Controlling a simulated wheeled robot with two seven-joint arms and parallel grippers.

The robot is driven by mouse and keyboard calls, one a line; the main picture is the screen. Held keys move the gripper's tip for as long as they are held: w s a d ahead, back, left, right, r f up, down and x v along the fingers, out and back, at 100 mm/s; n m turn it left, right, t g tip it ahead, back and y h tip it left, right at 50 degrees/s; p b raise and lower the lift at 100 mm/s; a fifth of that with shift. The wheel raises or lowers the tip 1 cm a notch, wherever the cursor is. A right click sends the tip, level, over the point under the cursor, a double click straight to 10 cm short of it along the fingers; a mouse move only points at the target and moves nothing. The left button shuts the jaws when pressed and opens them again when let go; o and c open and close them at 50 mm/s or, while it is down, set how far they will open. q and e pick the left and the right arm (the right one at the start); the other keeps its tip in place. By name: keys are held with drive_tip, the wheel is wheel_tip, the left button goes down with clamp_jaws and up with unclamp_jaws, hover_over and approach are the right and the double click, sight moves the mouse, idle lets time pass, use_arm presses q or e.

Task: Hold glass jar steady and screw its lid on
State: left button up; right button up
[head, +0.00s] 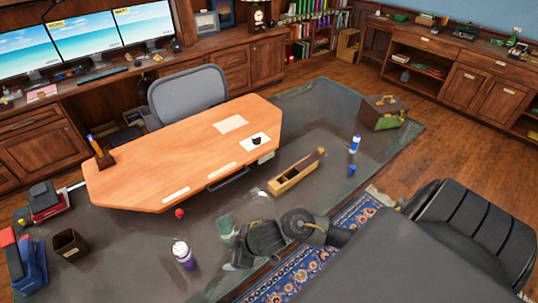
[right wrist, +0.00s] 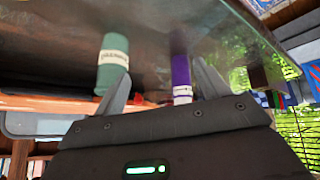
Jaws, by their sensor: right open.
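A grey-green cylinder with a pale label (right wrist: 113,66), likely the glass jar, shows in the right wrist view beside the left finger. In the head view a grey-green thing (head: 227,228) stands close to my right gripper (head: 232,250). My right gripper is open, and its two fingers also show in the right wrist view (right wrist: 160,75) with a gap between them. I cannot tell whether a finger touches the cylinder. I cannot make out a loose lid for sure; a small pale thing (head: 262,192) is too small to tell. My left gripper is not in view.
A purple bottle with a white top (head: 183,256) stands left of my right gripper; it also shows in the right wrist view (right wrist: 181,75). A wooden tool box (head: 296,174), a red ball (head: 179,213) and a blue bottle (head: 355,143) are around. An orange-topped desk (head: 150,165) stands behind.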

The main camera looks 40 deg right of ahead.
drive_tip(key=d+r+g+h, duration=0.2)
drive_tip(key=d+g, duration=0.3)
drive_tip(key=d, duration=1.2)
drive_tip(key=shift+w+r+h+p, duration=0.2)
drive_tip(key=shift+w+h+p, duration=0.1)
drive_tip(key=shift+w+p, duration=0.15)
drive_tip(key=shift+d, duration=0.1)
drive_tip(key=f, duration=0.3)
drive_tip(key=f+b, duration=0.1)
drive_tip(key=f, duration=0.1)
drive_tip(key=shift+w+a, duration=0.25)
drive_tip(key=shift+w, duration=0.05)
drive_tip(key=shift+w+f, duration=0.1)
drive_tip(key=shift+f, duration=0.2)
drive_tip(key=shift+w+a+f, duration=0.1)
drive_tip(key=shift+w+f, duration=0.1)
drive_tip(key=shift+f, duration=1.1)
drive_tip(key=shift+w+f, duration=0.2)
drive_tip(key=shift+f, duration=1.1)
